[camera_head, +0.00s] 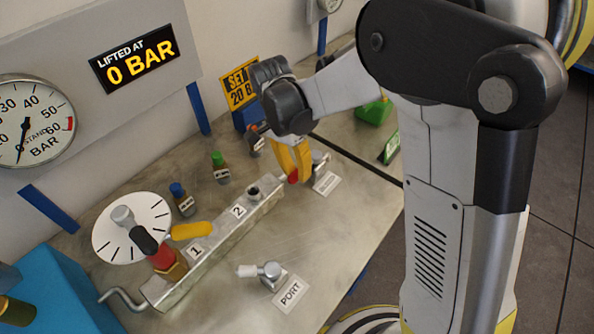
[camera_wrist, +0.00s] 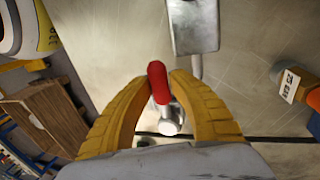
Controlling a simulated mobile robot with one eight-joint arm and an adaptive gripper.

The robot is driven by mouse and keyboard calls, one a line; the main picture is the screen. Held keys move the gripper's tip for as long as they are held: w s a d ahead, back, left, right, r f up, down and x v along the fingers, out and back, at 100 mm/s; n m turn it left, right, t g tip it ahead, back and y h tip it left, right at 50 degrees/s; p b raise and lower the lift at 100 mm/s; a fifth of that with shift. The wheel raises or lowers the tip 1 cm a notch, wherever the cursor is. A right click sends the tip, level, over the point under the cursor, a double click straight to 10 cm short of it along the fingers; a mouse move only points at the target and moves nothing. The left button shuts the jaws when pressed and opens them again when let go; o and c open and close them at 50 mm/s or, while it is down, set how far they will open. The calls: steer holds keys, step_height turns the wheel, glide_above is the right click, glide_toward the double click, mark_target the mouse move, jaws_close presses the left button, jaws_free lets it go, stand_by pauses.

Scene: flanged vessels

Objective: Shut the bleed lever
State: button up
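The bleed lever (camera_wrist: 158,82) has a red grip and a silver round hub below it in the wrist view. In the head view its red tip (camera_head: 293,177) shows at the far end of the metal manifold block. My gripper (camera_wrist: 161,77) has both yellow fingertips close against the red grip, one on each side. It also shows in the head view (camera_head: 292,172), pointing down over the lever, where the fingers partly hide it. The bleed fitting's silver end (camera_head: 319,161) shows just right of the fingers.
The metal manifold (camera_head: 222,232) runs toward the near left and carries a red valve (camera_head: 163,256) with a yellow handle. A silver port valve (camera_head: 268,271) stands on the bench beside a PORT label (camera_head: 290,291). A sign (camera_head: 135,60) reads "LIFTED AT 0 BAR".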

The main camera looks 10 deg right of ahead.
steer(key=o, duration=0.3)
steer(key=v, duration=1.2)
